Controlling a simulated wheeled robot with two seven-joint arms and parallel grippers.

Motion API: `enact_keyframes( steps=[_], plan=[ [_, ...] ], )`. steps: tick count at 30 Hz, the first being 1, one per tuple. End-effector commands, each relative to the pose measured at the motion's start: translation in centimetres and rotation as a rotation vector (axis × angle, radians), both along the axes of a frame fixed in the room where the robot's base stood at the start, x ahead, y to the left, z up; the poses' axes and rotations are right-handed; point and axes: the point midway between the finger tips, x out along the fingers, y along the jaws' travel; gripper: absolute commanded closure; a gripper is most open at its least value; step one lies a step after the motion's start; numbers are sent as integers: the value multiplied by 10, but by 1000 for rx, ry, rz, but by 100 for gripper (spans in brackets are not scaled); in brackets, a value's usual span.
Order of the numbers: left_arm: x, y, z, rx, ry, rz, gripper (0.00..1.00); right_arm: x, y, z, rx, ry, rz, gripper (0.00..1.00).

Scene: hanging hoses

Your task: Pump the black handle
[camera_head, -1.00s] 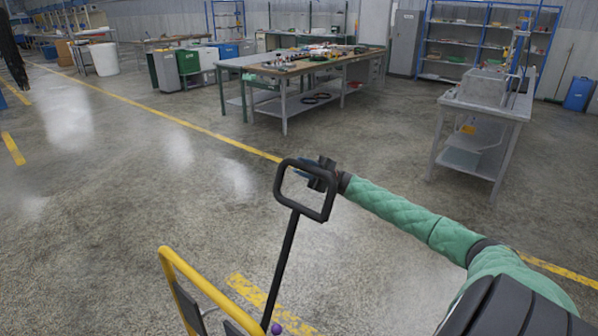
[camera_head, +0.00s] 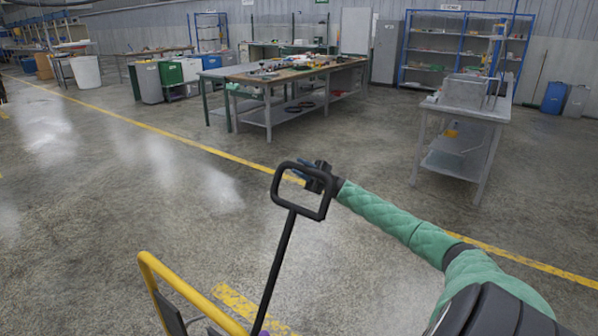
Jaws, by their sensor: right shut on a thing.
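The black handle (camera_head: 276,258) is a rod with a rectangular loop grip at its top. It leans slightly to the right, and its lower end runs out near the bottom edge of the view. My right gripper (camera_head: 312,178), on the green-sleeved arm from the right, is shut on the right side of the loop. The fingertips are partly hidden behind the loop. A yellow tubular frame (camera_head: 190,291) stands at the lower left, beside the handle's base. My left gripper is not in view.
A workbench (camera_head: 270,112) with parts on it stands at the back. A grey metal table (camera_head: 470,150) stands at the right, with blue shelving (camera_head: 455,50) behind it. The concrete floor (camera_head: 130,190) around the handle is clear, with yellow lines.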

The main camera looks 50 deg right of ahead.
Motion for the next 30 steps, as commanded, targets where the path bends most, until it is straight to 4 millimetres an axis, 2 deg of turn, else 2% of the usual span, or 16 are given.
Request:
enact_keyframes(
  steps=[14,15,17,26,30],
  plan=[
    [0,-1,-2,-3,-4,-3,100,0,-2,-2,2,2,0,100],
    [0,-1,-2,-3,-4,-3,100,0,-2,-2,2,2,0,67],
    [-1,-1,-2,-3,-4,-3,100,0,-2,-2,2,2,0,55],
    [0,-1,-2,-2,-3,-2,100,0,-2,-2,2,0,0,53],
    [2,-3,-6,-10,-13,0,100,-2,-9,-10,3,2,-2,53]
  ],
)
